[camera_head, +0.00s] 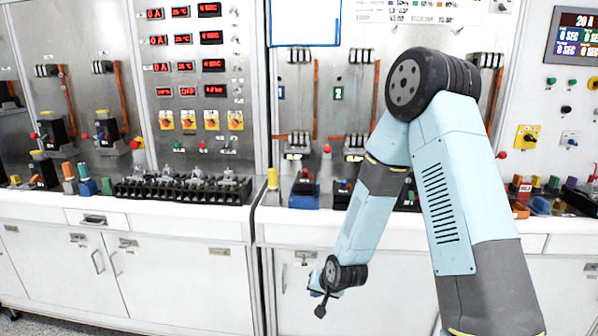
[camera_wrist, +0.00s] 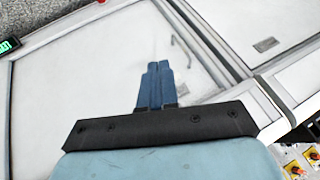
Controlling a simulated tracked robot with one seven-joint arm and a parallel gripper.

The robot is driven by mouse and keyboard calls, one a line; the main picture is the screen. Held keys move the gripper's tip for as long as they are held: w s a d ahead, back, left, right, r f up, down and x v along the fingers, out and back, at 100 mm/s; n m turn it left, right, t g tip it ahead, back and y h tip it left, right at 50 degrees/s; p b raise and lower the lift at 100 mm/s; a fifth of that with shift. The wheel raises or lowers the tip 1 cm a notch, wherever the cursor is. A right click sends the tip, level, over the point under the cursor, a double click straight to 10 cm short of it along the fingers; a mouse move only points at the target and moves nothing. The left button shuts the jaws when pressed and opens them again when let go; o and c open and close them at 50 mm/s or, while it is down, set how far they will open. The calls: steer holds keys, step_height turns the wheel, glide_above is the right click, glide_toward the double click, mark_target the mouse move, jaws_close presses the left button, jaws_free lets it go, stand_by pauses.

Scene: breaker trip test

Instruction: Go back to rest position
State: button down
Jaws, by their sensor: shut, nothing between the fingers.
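My gripper (camera_wrist: 155,72) shows in the wrist view with its two blue fingers together and nothing between them. A white cabinet door with a handle lies beyond the fingertips. In the head view my light-blue arm rises at the right, bends at a dark round joint at the top, and reaches down and left. Its wrist end hangs in front of the white cabinet (camera_head: 390,300), below the counter edge. The fingers cannot be made out clearly in the head view.
The counter (camera_head: 130,203) carries a row of black breakers (camera_head: 185,187), a blue-based breaker (camera_head: 305,190) and coloured terminals. Behind it stand panels with red displays (camera_head: 186,66) and yellow switches (camera_head: 526,137). A small screen (camera_head: 575,33) is at upper right. Floor shows at lower left.

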steer(key=s+d+r+h, duration=0.15)
steer(key=d+r, duration=0.25)
steer(key=r, duration=0.4)
steer(key=s+d+r+n, duration=0.1)
steer(key=s+d+r, duration=0.2)
steer(key=r, duration=0.5)
steer(key=s+d+r+h, duration=0.15)
steer(key=d+r, duration=0.25)
steer(key=r, duration=0.4)
steer(key=s+d+r, duration=0.3)
steer(key=s+r, duration=0.4)
steer(key=s, duration=0.3)
steer(key=s+d+r, duration=0.4)
steer(key=s+r, duration=0.3)
steer(key=s, duration=0.3)
steer(key=shift+s+d+r+n, duration=0.2)
steer(key=shift+s+n, duration=0.1)
steer(key=shift+s, duration=0.1)
